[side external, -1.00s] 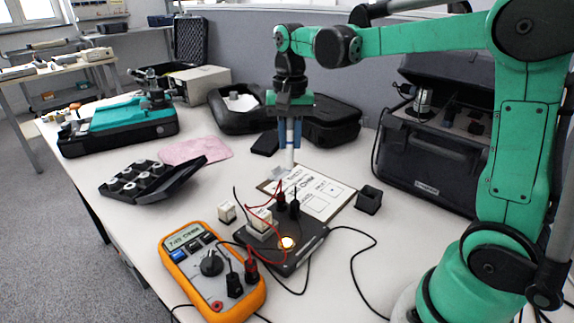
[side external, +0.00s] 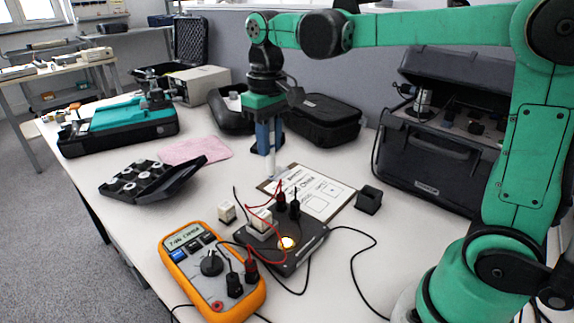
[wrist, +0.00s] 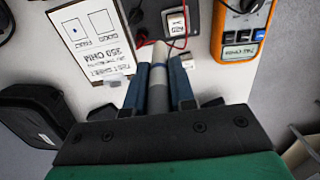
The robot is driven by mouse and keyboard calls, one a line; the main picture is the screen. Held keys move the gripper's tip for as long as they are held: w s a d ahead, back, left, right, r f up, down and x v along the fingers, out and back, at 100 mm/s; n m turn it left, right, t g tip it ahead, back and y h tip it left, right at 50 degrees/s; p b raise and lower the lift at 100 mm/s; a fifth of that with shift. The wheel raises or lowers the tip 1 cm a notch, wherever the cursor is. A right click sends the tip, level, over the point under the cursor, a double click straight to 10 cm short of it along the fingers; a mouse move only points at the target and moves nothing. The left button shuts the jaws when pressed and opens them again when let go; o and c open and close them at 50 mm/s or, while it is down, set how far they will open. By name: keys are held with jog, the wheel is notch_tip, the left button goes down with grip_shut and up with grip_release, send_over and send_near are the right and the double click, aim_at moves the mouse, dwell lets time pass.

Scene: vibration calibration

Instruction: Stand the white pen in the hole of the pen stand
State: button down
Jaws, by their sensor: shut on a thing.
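My gripper (side external: 269,146) is shut on the white pen (side external: 272,166), with its blue fingers on both sides of it. The pen hangs nearly upright, tip down, beside the left end of the clipboard. Whether the tip touches anything, I cannot tell. A small black open-topped block (side external: 368,199), which looks like the pen stand, stands right of the clipboard, well apart from the pen. The inside of its hole is not clear.
A clipboard with a printed sheet (side external: 318,195) lies between pen and block. A black device (side external: 290,262) with red and black leads and an orange multimeter (side external: 185,262) are in front. A black case (side external: 440,160) stands behind the block at the right.

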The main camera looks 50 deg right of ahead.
jog(key=s+d+f+m, duration=0.4)
jog(key=s+d, duration=0.1)
jog(key=d, duration=0.4)
jog(key=s+d+f+m, duration=0.4)
jog(key=s+d, duration=0.2)
jog(key=d, duration=0.3)
jog(key=shift+s+d+f+m, duration=0.15)
jog(key=shift+s+d+m, duration=0.15)
jog(key=shift+d+m, duration=0.1)
jog(key=shift+f, duration=2.15)
dwell(0.7)
jog(key=shift+c, duration=1.3)
grip_release()
notch_tip(320, 180, up, 8)
dwell(0.5)
